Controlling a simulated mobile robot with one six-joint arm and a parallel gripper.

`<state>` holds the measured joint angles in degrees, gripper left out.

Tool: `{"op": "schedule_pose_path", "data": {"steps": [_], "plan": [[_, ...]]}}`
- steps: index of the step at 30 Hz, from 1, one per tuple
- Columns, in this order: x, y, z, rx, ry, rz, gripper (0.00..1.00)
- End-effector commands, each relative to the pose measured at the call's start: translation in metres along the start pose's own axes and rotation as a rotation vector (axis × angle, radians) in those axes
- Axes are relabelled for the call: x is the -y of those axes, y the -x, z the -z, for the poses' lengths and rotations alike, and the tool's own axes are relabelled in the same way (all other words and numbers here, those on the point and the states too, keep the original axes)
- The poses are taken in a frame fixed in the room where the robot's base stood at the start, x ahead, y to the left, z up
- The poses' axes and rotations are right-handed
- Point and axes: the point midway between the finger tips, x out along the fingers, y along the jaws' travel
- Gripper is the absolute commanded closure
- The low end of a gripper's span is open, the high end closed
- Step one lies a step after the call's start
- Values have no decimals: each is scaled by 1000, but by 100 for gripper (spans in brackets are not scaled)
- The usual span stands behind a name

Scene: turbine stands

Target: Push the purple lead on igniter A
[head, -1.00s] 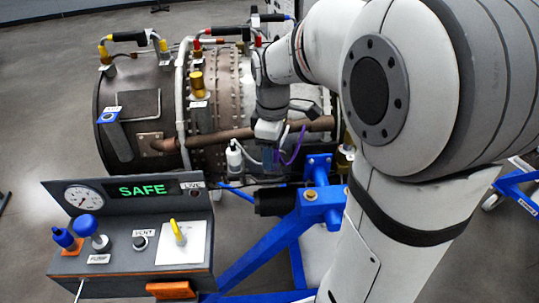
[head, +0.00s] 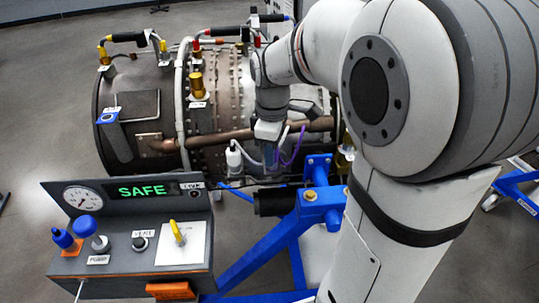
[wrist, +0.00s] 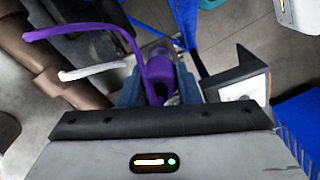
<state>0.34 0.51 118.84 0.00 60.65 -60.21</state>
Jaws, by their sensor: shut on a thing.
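The purple lead (wrist: 158,78) has a thick purple plug end and a purple cable (wrist: 85,28) arching away to the left in the wrist view. My gripper (wrist: 160,92) is shut on the plug end, with a blue finger on each side of it. In the head view the gripper (head: 272,160) points down at the near side of the turbine (head: 215,110), and the purple cable (head: 297,148) hangs beside it. The lower end of the plug and whatever is below it are hidden, so I cannot tell whether it touches igniter A.
A white lead (wrist: 92,70) lies left of the gripper, and a white fitting (head: 234,158) stands nearby. A brown pipe (head: 215,138) runs along the turbine. A blue stand (head: 270,235) is below. The control panel (head: 135,235) at front left reads SAFE.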

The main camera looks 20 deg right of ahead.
Motion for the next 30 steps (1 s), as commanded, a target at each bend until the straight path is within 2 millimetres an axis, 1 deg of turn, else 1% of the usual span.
{"op": "schedule_pose_path", "data": {"steps": [19,26,30], "plan": [[0,13,0,0,1,0,100],[0,13,1,0,2,0,100],[0,19,1,0,2,0,100]]}}
